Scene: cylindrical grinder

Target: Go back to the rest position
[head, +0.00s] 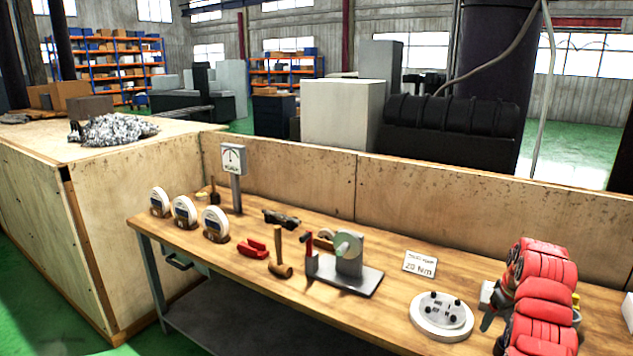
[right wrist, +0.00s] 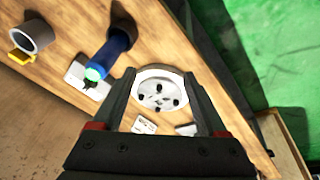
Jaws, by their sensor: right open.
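My right arm, with red covers, reaches in at the right of the head view over the bench. Its gripper (head: 488,310) hangs beside a round white disc (head: 441,317) with several black knobs, to the right of it in that view. In the right wrist view the two dark fingers of the gripper (right wrist: 158,82) stand apart, with nothing held between them. The disc (right wrist: 160,76) shows beyond and between them, lying on the bench. My left gripper is in neither view.
The wooden bench (head: 395,287) carries a grey fixture (head: 349,262), a sign reading 20 Nm (head: 419,263), a mallet (head: 280,262), red pieces (head: 253,248) and several white round gauges (head: 215,223). A low wooden panel (head: 300,178) stands behind it. A blue cylinder (right wrist: 118,43) shows in the wrist view.

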